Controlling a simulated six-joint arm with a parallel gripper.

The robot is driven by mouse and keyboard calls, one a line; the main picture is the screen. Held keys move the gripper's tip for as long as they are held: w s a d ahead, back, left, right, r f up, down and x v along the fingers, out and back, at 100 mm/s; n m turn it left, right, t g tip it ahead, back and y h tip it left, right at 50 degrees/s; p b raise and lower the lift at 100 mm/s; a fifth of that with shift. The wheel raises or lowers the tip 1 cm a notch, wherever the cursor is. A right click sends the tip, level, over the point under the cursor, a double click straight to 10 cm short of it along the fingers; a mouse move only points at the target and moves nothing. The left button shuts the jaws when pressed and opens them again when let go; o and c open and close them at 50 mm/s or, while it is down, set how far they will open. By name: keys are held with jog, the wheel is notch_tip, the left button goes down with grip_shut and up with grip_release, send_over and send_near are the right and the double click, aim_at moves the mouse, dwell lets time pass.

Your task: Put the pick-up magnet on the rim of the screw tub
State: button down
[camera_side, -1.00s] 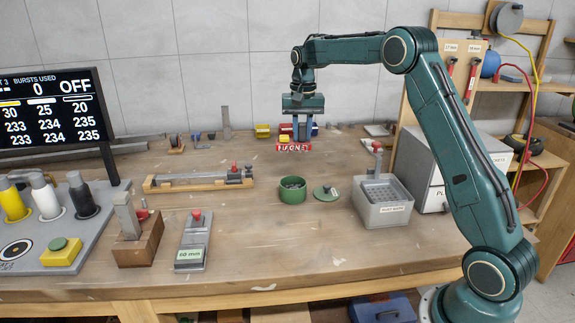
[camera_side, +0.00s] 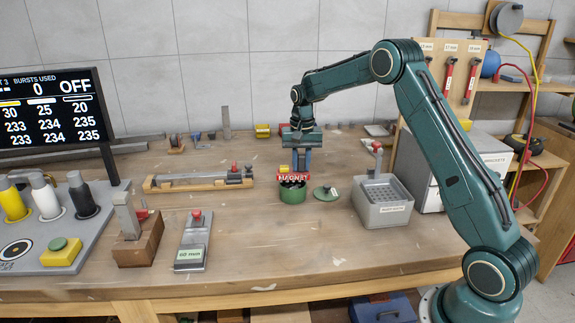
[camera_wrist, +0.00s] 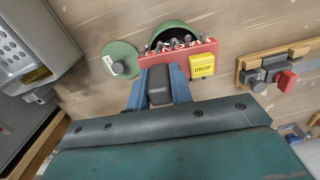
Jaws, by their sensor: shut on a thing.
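The pick-up magnet (camera_side: 292,177) is a red bar lettered MAGNET with a yellow DROP button (camera_wrist: 202,65). My gripper (camera_side: 294,162) is shut on it and holds it at the top of the green screw tub (camera_side: 291,195). In the wrist view the red bar (camera_wrist: 160,60) crosses the near side of the tub's opening, and the tub's green rim (camera_wrist: 171,24) shows beyond it. Several screws (camera_wrist: 172,43) show beside the bar; I cannot tell whether they cling to it. I cannot tell whether the magnet touches the rim.
A round green lid (camera_side: 326,194) lies just right of the tub. A grey parts washer bin (camera_side: 383,213) stands farther right. A wooden rail fixture (camera_side: 198,181) lies to the left, and a 60 mm block (camera_side: 192,245) in front. The bench between is clear.

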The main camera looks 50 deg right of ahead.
jog(key=shift+f, duration=0.75)
jog(key=shift+f, duration=0.15)
jog(key=c, duration=1.3)
grip_release()
jog(key=shift+o, duration=0.2)
notch_tip(320, 180, up, 12)
jog(key=shift+f, duration=0.1)
jog(key=shift+r, duration=0.25)
